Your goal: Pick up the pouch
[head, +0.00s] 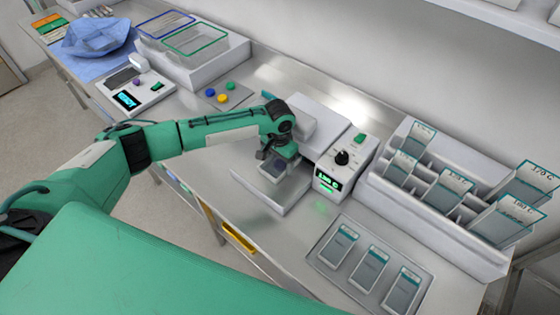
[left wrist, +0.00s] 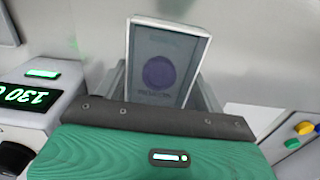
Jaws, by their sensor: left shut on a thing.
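The pouch (left wrist: 165,62) is a flat grey packet with a pale border and a dark purple disc on its face. It fills the middle of the left wrist view. In the head view the pouch (head: 272,169) shows small, just below my left gripper (head: 283,156), over the light grey plate in front of the sealing machine. The left gripper's fingers (left wrist: 160,95) are shut on the pouch, one at each side of it. I cannot tell whether the pouch touches the plate. Its lower end is hidden behind the gripper body in the left wrist view. My right gripper is not in view.
The sealing machine's control box (head: 341,163), with a lit display, stands close right of the gripper. A pouch rack (head: 455,235) and a tray (head: 345,277) of several pouches lie further right. Colored buttons (head: 222,98), a scale (head: 132,97) and framed bins (head: 190,65) are at left.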

